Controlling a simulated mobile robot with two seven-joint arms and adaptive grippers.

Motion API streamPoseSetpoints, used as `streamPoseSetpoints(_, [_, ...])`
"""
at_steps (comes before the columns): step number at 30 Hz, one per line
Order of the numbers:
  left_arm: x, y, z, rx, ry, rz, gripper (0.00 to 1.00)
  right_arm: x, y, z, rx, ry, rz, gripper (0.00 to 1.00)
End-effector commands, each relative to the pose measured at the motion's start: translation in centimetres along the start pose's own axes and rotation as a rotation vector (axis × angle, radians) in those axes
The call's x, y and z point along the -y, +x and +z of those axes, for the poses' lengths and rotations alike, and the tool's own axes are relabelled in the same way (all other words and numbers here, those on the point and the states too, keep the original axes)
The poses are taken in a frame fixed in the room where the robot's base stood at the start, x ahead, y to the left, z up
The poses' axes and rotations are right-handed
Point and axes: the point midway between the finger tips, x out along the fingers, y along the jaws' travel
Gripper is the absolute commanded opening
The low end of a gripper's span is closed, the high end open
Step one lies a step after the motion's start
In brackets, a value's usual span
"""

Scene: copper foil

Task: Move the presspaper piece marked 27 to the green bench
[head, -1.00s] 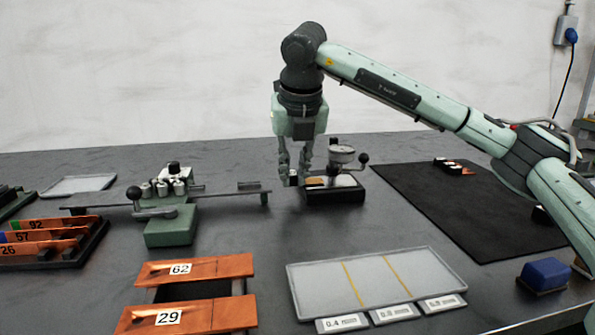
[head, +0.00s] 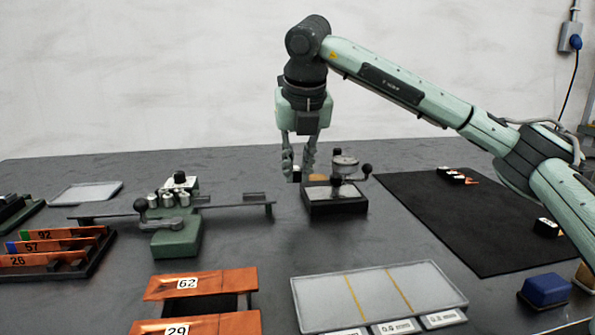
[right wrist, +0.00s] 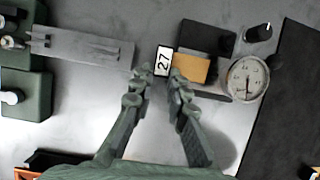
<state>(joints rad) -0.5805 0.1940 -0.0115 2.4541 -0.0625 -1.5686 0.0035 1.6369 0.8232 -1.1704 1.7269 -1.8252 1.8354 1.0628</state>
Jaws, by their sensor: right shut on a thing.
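The presspaper piece marked 27 is a small tan-orange sheet (right wrist: 191,68) with a white 27 label block at its left end in the right wrist view. In the head view the tan sheet (head: 318,178) shows just above the black dial gauge. My right gripper (head: 298,175) is shut on the label end of the piece; its fingertips (right wrist: 160,80) sit on both sides of the label. The green bench (head: 175,235), a green base with metal rollers and a long flat bar, stands to the left of the gripper. My left gripper is not in view.
The dial gauge (head: 336,200) stands below and right of the gripper. A black mat (head: 460,230) lies at right. A divided grey tray (head: 370,295), copper pieces marked 62 (head: 205,284) and 29, and a rack (head: 95,255) of numbered copper strips stand nearer. Table between gauge and bench is clear.

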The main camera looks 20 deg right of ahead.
Motion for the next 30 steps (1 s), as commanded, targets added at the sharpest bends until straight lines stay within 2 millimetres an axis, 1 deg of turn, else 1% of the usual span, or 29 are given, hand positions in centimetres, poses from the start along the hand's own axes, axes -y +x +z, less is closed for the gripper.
streamPoseSetpoints(1, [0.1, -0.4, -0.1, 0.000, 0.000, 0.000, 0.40, 0.0, -0.5, 0.2, 0.001, 0.000, 0.001, 0.00])
streamPoseSetpoints(18, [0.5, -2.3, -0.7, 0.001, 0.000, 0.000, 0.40, 0.0, -3.5, 1.5, 0.000, 0.000, 0.000, 0.00])
streamPoseSetpoints(30, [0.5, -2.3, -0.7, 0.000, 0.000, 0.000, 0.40, 0.0, -3.6, 1.5, 0.000, 0.000, 0.000, 0.00])
